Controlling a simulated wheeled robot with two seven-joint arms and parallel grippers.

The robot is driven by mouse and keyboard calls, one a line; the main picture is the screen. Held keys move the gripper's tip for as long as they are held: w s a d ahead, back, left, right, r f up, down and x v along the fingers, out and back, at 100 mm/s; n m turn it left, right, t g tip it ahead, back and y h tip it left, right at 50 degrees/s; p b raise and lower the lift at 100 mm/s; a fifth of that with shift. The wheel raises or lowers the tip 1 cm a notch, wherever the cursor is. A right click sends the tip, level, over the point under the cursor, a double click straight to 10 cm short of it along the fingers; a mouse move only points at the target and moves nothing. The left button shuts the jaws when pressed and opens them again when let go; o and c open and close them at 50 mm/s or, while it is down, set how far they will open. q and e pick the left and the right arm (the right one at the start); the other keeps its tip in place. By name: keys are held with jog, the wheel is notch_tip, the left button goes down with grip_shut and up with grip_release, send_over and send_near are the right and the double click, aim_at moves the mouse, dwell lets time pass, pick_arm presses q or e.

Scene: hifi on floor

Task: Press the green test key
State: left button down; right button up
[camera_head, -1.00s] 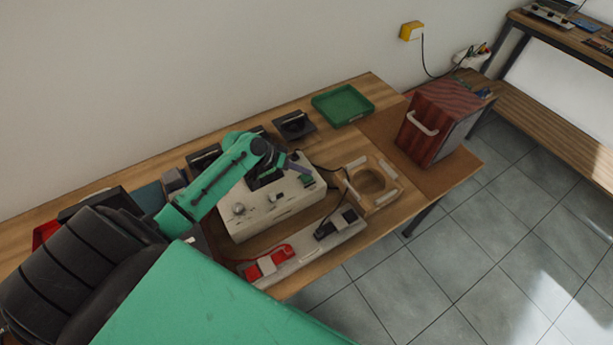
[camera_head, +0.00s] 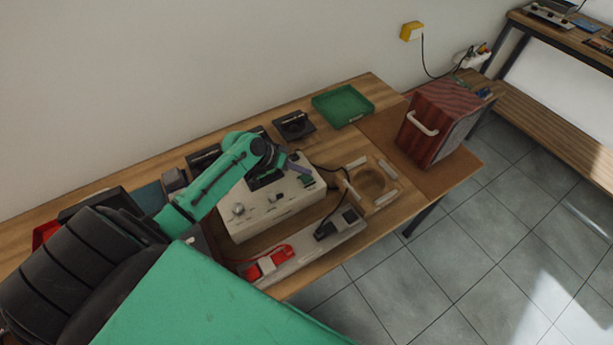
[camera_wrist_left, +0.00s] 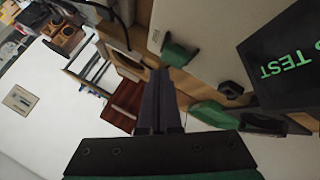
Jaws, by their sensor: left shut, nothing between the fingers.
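The beige test box (camera_head: 262,216) stands on the wooden bench, with knobs on its panel. In the left wrist view, a green key (camera_wrist_left: 180,52) sticks out from the beige panel, just beyond and right of the fingertips. A black plate with green "TEST" lettering (camera_wrist_left: 288,68) is at the right there. My left gripper (camera_head: 302,170) is over the right rear part of the box; its dark fingers (camera_wrist_left: 158,75) are shut and empty. They look close to the key, but I cannot tell whether they touch it. The key is not discernible in the head view. My right gripper is not in view.
A green tray (camera_head: 343,105) and black holders (camera_head: 294,125) lie behind the box. A wooden fixture (camera_head: 372,185) and a red-brown cabinet (camera_head: 436,125) stand to the right. A grey strip with red and black parts (camera_head: 310,250) lies along the bench's front edge.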

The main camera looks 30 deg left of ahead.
aim_at(303, 178)
pick_arm(q)
jog(key=shift+f, duration=0.1)
dwell(0.3)
jog(key=shift+f, duration=0.35)
jog(key=shift+f+b, duration=0.55)
jog(key=shift+f, duration=0.05)
dwell(0.6)
jog(key=shift+r+p, duration=1.05)
jog(key=shift+p, duration=0.05)
notch_tip(303, 178, up, 5)
jog(key=p, duration=0.5)
jog(key=shift+r, duration=0.1)
